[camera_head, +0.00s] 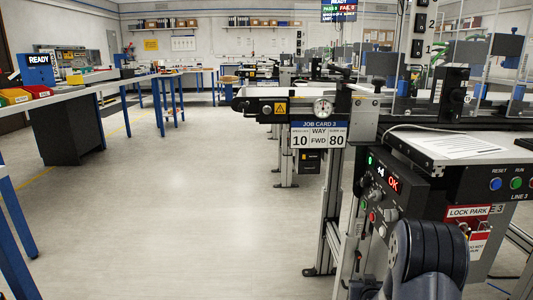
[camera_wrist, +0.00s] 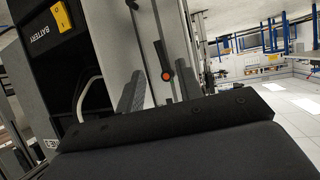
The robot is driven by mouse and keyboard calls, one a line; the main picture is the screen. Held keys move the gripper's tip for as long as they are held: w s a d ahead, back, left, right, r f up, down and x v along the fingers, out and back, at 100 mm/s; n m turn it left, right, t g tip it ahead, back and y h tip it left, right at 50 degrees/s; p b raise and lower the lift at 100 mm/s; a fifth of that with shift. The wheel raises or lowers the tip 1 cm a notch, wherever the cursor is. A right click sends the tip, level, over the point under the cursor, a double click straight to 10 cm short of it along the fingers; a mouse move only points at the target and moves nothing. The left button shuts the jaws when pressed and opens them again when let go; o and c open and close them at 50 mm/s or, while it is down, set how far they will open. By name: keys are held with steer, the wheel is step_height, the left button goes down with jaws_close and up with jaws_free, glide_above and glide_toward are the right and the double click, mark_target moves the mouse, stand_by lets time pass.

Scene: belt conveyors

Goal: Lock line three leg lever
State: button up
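In the wrist view, a dark lever with an orange round end (camera_wrist: 166,75) stands out against a metal leg (camera_wrist: 122,45). My gripper (camera_wrist: 159,70) is open, one grey finger on each side of the lever's orange end in the picture. I cannot tell whether the lever lies between the fingers or beyond them, and I see no clear contact. In the head view, my arm covers part of the line three control panel at the lower right; my fingers cannot be made out there. The line three leg (camera_head: 328,200) rises under the conveyor.
A red LOCK PARK board (camera_head: 468,212) with red padlocks hangs below the LINE 3 buttons. The job card 3 sign (camera_head: 319,135) hangs on the conveyor. A battery box (camera_wrist: 45,40) with a yellow switch is close at upper left in the wrist view. Open floor (camera_head: 200,210) lies left.

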mark_target(358, 269)
steer(key=b+x, duration=0.4)
steer(key=x, duration=0.5)
steer(key=shift+w+f, duration=0.25)
steer(key=shift+s+d+r, duration=0.1)
steer(key=shift+r, duration=0.05)
steer(key=shift+d+n+h, duration=0.35)
steer(key=shift+n+h, duration=0.15)
steer(key=shift+n, duration=0.2)
steer(key=shift+r, duration=0.1)
steer(key=shift+s, duration=0.1)
